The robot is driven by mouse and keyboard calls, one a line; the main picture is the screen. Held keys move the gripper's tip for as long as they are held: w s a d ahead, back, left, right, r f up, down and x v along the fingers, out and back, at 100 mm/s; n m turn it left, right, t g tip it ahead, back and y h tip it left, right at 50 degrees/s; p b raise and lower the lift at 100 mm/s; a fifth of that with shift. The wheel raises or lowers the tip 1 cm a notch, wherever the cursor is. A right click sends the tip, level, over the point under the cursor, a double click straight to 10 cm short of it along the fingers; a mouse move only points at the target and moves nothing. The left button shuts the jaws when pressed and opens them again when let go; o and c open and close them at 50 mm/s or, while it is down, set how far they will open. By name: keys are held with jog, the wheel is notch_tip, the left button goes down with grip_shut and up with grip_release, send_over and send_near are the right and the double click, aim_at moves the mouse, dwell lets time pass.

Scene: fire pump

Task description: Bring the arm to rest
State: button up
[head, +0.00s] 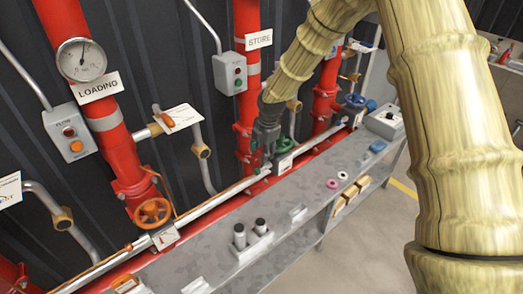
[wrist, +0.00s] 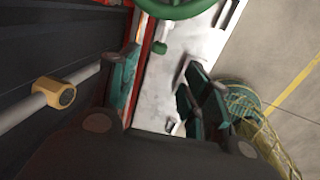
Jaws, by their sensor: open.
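My arm (head: 440,120), with a pale wood-like surface, reaches from the right of the head view toward the pipes at the back. My gripper (head: 262,160) is dark grey and points down in front of the STORE pipe, beside the green handwheel (head: 284,144). In the wrist view my gripper (wrist: 160,90) has its fingers spread apart, with nothing held between them. The green handwheel (wrist: 183,12) shows past the fingertips at the top of that view. I cannot tell from the views whether a finger touches the wheel.
Red pipes (head: 246,60) stand before a dark corrugated wall. An orange handwheel (head: 153,211) is at the left, a blue one (head: 355,101) at the right. The grey bench (head: 215,262) holds two cylinders (head: 240,237) and small items. Open floor (head: 370,240) lies right of the bench.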

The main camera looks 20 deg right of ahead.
jog(key=s+a+f+m+g+b, duration=0.1)
jog(key=s+a+f+m+b, duration=0.15)
jog(key=s+f+m, duration=1.35)
jog(key=s+d+f+m+b, duration=0.1)
jog(key=s+f, duration=0.4)
jog(key=s, duration=0.6)
jog(key=s+d+f+m, duration=0.2)
jog(key=s+f, duration=0.3)
jog(key=s, duration=0.6)
jog(key=s+d+f+m+g+h+b, duration=0.1)
jog(key=s+f+m, duration=0.3)
jog(key=s, duration=0.7)
jog(key=shift+d+f+b, duration=0.35)
jog(key=shift+f, duration=0.05)
jog(key=shift+c, duration=0.5)
